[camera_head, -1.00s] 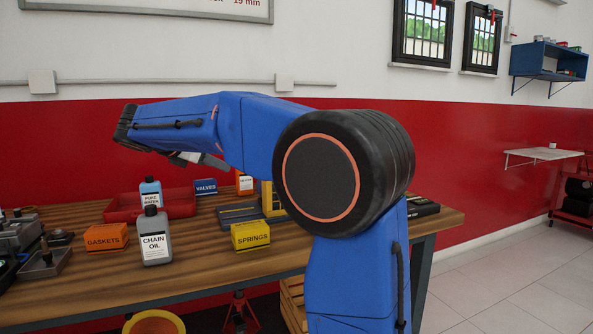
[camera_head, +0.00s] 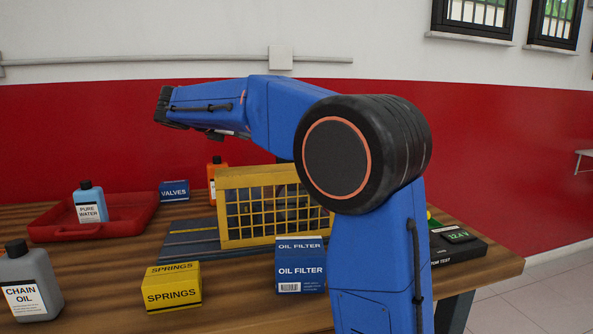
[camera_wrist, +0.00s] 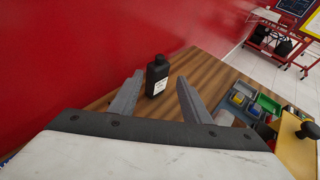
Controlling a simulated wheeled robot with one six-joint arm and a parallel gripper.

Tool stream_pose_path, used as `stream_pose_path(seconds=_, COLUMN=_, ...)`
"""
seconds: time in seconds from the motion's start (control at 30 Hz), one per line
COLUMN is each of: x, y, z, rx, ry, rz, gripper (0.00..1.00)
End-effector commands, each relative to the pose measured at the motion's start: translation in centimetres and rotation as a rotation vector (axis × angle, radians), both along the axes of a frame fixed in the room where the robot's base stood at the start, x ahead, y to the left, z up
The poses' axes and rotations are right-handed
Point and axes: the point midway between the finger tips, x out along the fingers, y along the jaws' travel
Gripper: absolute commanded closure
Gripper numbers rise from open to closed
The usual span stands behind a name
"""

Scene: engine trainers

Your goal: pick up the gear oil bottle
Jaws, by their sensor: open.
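My gripper (camera_wrist: 160,76) is open and empty in the wrist view, its two grey fingers spread apart. A black bottle (camera_wrist: 157,76) with a white label stands upright on the bench beyond the fingertips and shows between them. Its label is too small to read, so I cannot tell whether it is the gear oil. In the head view, an orange bottle (camera_head: 213,173) with a black cap stands partly hidden behind the yellow cage; its label cannot be read. No bottle readably marked gear oil shows. The fingers are not clear in the head view.
The wooden bench (camera_head: 110,265) holds a grey chain oil bottle (camera_head: 32,282), a blue pure water bottle (camera_head: 88,203) in a red tray (camera_head: 130,221), a springs box (camera_head: 172,287), a valves box (camera_head: 174,191), an oil filter box (camera_head: 300,268) and a yellow cage (camera_head: 234,178). A red wall (camera_head: 60,130) stands behind.

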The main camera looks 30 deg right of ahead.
Motion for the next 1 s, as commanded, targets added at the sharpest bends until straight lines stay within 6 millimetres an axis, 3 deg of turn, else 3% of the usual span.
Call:
stream_pose_path(seconds=0.17, x=0.7, y=-1.5, z=-0.7, rx=-0.002, ry=0.001, rz=-0.001, gripper=0.57)
stream_pose_path(seconds=0.7, x=4.1, y=-9.2, z=-4.2, rx=-0.001, ry=0.0, rz=-0.002, gripper=0.57)
stream_pose_path(seconds=1.0, x=4.7, y=-10.5, z=-4.9, rx=-0.001, ry=0.0, rz=0.0, gripper=0.57)
